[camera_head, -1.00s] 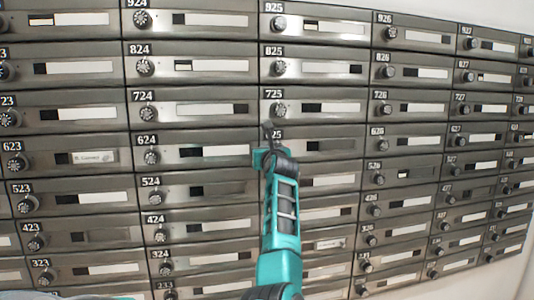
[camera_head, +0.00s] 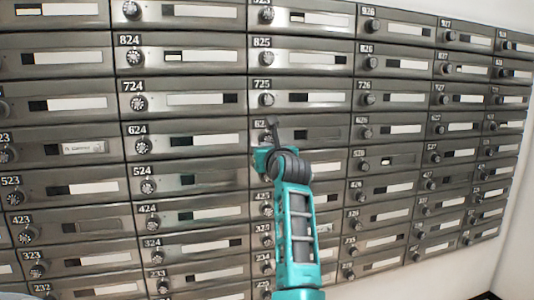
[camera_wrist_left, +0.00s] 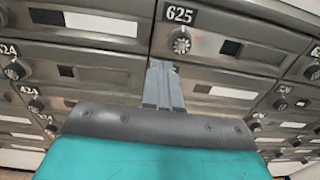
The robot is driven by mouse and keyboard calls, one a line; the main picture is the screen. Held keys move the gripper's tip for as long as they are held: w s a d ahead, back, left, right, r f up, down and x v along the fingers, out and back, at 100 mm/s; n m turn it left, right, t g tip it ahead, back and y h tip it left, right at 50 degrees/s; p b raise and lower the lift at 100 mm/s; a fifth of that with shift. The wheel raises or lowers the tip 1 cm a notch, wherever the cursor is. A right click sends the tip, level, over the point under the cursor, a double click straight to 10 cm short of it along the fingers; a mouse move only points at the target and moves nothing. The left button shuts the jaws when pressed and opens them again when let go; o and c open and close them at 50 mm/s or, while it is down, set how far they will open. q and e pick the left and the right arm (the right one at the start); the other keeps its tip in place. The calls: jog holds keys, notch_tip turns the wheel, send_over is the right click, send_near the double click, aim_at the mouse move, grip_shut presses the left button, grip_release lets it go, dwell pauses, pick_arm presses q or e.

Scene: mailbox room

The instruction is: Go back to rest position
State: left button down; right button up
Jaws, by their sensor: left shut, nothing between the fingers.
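My left gripper (camera_head: 272,130) is at the end of a teal arm rising from the bottom centre of the head view. Its fingers point up in front of the mailbox labelled 625 (camera_head: 318,133) and hide part of its left end. In the left wrist view the grey fingers (camera_wrist_left: 163,85) are together and empty. They stand just below the round dial of mailbox 625 (camera_wrist_left: 181,43). I cannot tell whether they touch the mailbox front. My right gripper is not in view.
A wall of grey metal mailboxes (camera_head: 185,100) with numbered dials and white label strips fills most of the head view. At the right the mailboxes end at a pale wall (camera_head: 520,200). A dark strip (camera_head: 488,296) shows at the bottom right.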

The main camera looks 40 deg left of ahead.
pick_arm(q)
jog(key=shift+s+d, duration=0.3)
jog(key=shift+d, duration=0.25)
